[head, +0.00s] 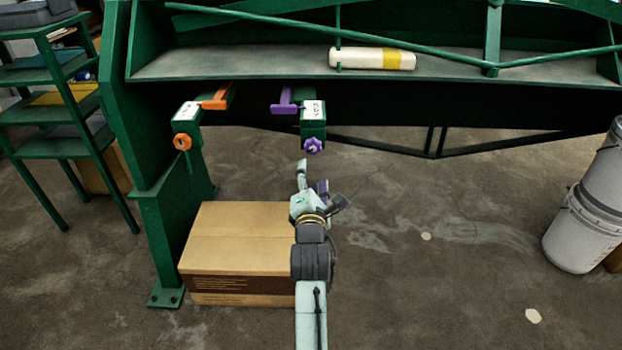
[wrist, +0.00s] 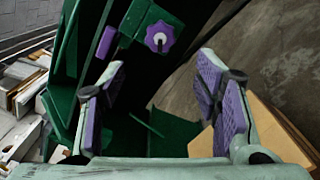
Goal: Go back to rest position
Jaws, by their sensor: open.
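My gripper (head: 312,180) is at the end of my arm, in the middle of the head view, with the arm reaching away from me. In the wrist view my gripper (wrist: 160,100) is open, with its purple-padded fingers wide apart and nothing between them. Beyond the fingers is a green clamp with a purple knob (wrist: 160,37), apart from them. The same purple knob (head: 313,146) shows in the head view, on a labelled green block under the bench, just beyond my gripper.
A second clamp with an orange knob (head: 182,142) hangs left of it. A cardboard box (head: 235,245) stands on the floor left of my arm. The green bench (head: 270,66) carries a white and yellow roll (head: 372,58). Grey buckets (head: 575,235) stand at right. The floor between is clear.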

